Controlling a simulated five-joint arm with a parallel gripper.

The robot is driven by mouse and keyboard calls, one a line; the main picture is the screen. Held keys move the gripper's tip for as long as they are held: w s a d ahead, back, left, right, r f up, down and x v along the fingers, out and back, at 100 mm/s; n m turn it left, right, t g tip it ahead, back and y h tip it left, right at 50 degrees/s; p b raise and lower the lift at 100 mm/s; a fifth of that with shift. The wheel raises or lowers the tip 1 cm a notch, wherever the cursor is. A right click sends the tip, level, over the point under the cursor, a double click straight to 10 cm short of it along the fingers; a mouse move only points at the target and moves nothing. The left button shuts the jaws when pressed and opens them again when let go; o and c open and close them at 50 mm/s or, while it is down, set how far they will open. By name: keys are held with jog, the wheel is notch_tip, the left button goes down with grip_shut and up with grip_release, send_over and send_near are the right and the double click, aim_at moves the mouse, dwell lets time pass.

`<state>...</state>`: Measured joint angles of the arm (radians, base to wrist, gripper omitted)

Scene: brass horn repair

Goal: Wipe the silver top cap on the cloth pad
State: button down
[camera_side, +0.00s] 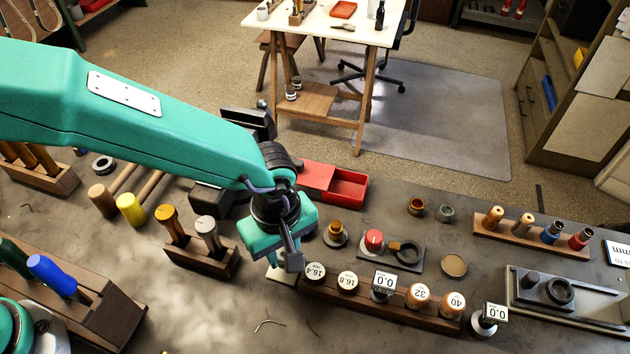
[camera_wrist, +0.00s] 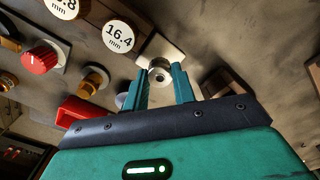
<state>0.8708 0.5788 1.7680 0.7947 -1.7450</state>
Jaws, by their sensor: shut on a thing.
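My gripper (camera_wrist: 162,78) is shut on the silver top cap (camera_wrist: 159,66), a small round metal piece with a dark hole in its face, held between the two teal fingers in the wrist view. The pale square cloth pad (camera_wrist: 163,48) shows right behind the cap there. In the side view my gripper (camera_side: 281,262) points down at the pad (camera_side: 281,277), left of the row of labelled gauges. My gripper hides the cap in that view. I cannot tell whether the cap touches the pad.
A wooden rack (camera_side: 375,302) of round labelled gauges stands close right of the pad. A tool block (camera_side: 199,256) stands to the left. A red box (camera_side: 349,188) and a red-knobbed part (camera_side: 374,241) lie behind. The bench in front is mostly clear.

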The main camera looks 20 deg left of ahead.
jog(key=shift+r, duration=1.35)
jog(key=shift+w+a+r, duration=0.25)
jog(key=shift+w+a, duration=0.15)
jog(key=shift+a, duration=0.05)
jog(key=w+a+r+m, duration=0.1)
jog(key=w+a+r, duration=0.1)
jog(key=a, duration=0.3)
jog(key=w+a+r+m, duration=0.2)
jog(key=w+a, duration=0.2)
jog(key=a, duration=0.2)
jog(key=w+a+r+m, duration=0.1)
jog(key=w+a+r, duration=0.1)
jog(key=a, duration=0.3)
jog(key=shift+w+a+r+m, duration=0.1)
jog(key=shift+w+a+m, duration=0.2)
jog(key=shift+w+m, duration=0.15)
jog(key=a+r+m, duration=0.2)
jog(key=a+r, duration=0.1)
jog(key=a, duration=0.6)
jog(key=a+r+m, duration=0.3)
jog(key=a, duration=0.6)
jog(key=shift+a, duration=0.35)
